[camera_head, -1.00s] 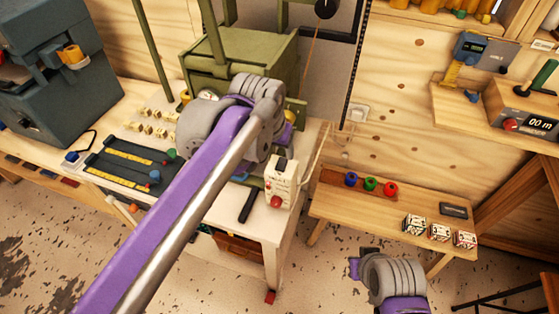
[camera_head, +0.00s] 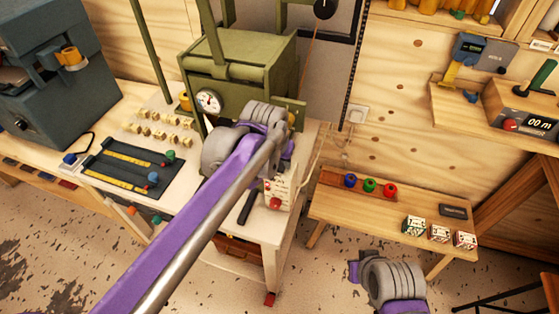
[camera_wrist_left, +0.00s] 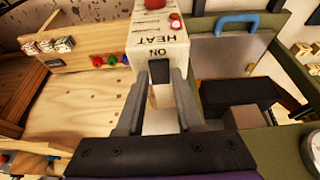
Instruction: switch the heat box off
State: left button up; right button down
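The heat box (camera_head: 287,187) is a cream box with a red knob (camera_head: 275,203), at the right end of the white bench. My left wrist covers its upper part in the head view. In the left wrist view the heat box (camera_wrist_left: 160,38) shows upside-down "HEAT" and "ON" lettering, and a black switch (camera_wrist_left: 159,71) by "ON". My left gripper (camera_wrist_left: 160,76) is open, with its two fingertips on either side of the switch in the picture. I cannot tell whether they touch it. The fingers are hidden in the head view. My right gripper is not visible; only part of that arm shows.
A green press (camera_head: 240,75) with a dial gauge (camera_head: 208,101) stands behind the heat box. A black bar (camera_head: 248,207) lies just left of the box. A low wooden bench (camera_head: 335,210) with coloured rings and several dice stands to the right.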

pick_arm(q)
grip_shut()
jog(key=shift+w+r+g+p, duration=0.25)
jog(key=shift+g+p, duration=0.2)
jog(key=shift+g, duration=0.25)
jog(key=shift+w+d+f+g+y+p, duration=0.15)
jog(key=shift+g+y, duration=0.1)
jog(key=shift+g, duration=0.15)
jog(key=shift+w+g+y+p, duration=0.15)
jog(key=shift+g+y, duration=0.1)
jog(key=shift+g, duration=0.15)
jog(key=shift+s, duration=0.15)
jog(key=o, duration=0.5)
grip_release()
